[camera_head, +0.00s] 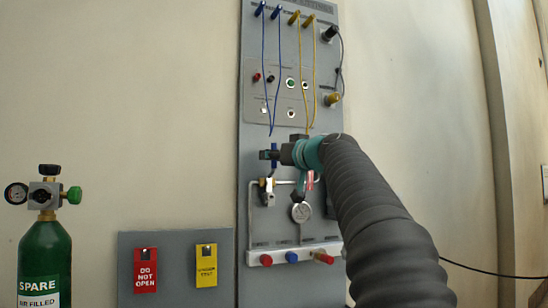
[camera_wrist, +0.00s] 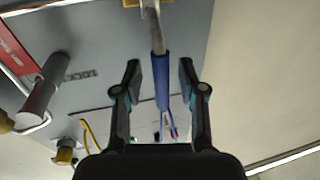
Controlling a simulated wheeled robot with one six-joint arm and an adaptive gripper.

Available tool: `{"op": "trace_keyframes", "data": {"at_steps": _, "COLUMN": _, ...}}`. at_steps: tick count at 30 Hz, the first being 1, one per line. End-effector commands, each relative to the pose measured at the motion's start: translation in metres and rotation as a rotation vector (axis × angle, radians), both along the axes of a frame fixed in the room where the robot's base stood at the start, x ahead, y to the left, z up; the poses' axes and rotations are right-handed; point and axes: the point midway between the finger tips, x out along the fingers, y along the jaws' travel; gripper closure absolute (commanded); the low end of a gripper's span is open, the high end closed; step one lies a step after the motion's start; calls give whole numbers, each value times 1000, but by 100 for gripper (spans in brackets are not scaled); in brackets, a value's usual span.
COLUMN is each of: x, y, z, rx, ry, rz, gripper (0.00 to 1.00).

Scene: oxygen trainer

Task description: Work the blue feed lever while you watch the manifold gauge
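The blue feed lever (camera_wrist: 162,80) shows in the wrist view as a blue sleeve on a metal stem, between my gripper's two fingers. My gripper (camera_wrist: 160,70) is open, with a visible gap on each side of the lever. In the head view my gripper (camera_head: 267,155) is at the middle of the grey panel, and a bit of the blue lever (camera_head: 274,150) shows beside it. The manifold gauge (camera_head: 301,212) is a small round white dial below my gripper; its needle is too small to read. My arm hides part of the panel right of the gauge.
Blue cords (camera_head: 264,75) and yellow cords (camera_head: 314,75) hang above my gripper. A brass valve (camera_head: 267,190) and pipework sit below it. A rail (camera_head: 255,257) carries red and blue knobs. A green spare cylinder (camera_head: 44,255) and a tag board (camera_head: 170,265) stand left.

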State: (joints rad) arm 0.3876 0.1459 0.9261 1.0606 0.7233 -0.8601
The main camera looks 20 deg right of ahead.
Motion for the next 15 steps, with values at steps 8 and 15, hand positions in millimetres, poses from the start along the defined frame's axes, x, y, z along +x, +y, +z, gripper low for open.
{"op": "trace_keyframes", "data": {"at_steps": 8, "x": -2, "y": 0, "z": 0, "rx": -1, "ry": 1, "rz": 1, "gripper": 60}}
{"op": "trace_keyframes", "data": {"at_steps": 15, "x": -30, "y": -6, "z": -1, "rx": -1, "ry": 0, "rz": -1, "gripper": 60}}
